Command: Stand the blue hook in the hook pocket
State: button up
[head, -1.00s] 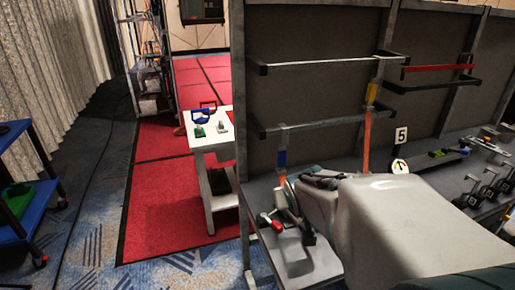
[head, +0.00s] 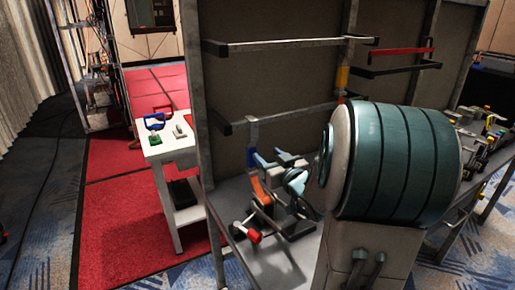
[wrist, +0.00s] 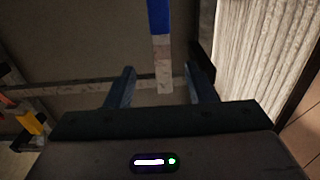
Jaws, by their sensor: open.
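I cannot make out the hook pocket.
Rails (head: 283,47) run across the panel. A red-handled tool (head: 248,232) lies on the grey bench (head: 285,262) under my gripper. A white side table (head: 172,147) at left holds small blue and green items.

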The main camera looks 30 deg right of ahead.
aim_at(253, 142)
jog(key=w, duration=1.2)
jog(key=shift+w+a, duration=0.2)
jog(key=shift+a, duration=0.15)
jog(key=c, duration=1)
jog(key=o, duration=0.4)
jog(key=c, duration=0.4)
jog(key=shift+r, duration=0.2)
jog(key=shift+r+p, duration=1)
jog(key=shift+r, duration=0.45)
